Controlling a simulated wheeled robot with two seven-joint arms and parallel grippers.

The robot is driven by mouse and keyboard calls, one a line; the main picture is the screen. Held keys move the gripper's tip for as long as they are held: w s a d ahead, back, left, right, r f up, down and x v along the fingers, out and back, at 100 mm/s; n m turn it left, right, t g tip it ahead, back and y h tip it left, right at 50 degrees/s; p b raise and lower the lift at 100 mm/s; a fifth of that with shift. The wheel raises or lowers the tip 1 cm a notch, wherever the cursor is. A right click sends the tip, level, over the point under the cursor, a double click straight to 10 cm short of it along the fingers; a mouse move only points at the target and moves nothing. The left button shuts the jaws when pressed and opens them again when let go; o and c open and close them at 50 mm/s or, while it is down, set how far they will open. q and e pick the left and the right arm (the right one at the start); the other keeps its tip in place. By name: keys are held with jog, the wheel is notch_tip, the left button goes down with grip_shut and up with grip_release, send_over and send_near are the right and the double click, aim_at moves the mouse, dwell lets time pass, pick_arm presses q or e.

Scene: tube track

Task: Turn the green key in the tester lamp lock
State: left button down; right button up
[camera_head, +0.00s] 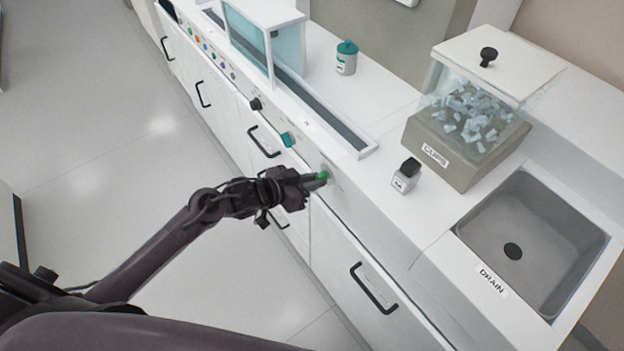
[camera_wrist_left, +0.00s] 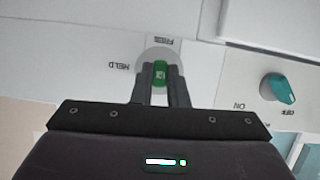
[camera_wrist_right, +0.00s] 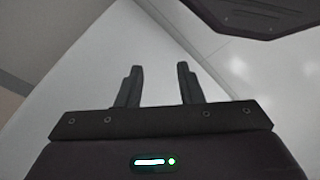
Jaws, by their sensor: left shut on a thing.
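The green key (camera_head: 322,176) sits in a round grey lock on the counter's front panel. In the left wrist view the green key (camera_wrist_left: 160,72) stands between my left fingers, in front of the round lock plate (camera_wrist_left: 148,56). Labels reading HELD and FREE are beside the plate. My left gripper (camera_head: 318,180) is shut on the key; it also shows in the left wrist view (camera_wrist_left: 161,84). My right gripper (camera_wrist_right: 158,82) is open and empty in the right wrist view, away from the lock, with plain pale surfaces beyond it.
A teal knob (camera_head: 287,139) with ON and OFF labels is on the same panel. Drawer handles (camera_head: 373,288) stick out below. The floor at left is clear.

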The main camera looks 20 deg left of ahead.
pick_arm(q)
jog(key=c, duration=1.3)
grip_release()
jog(key=shift+c, duration=0.2)
jog(key=shift+a, duration=0.1)
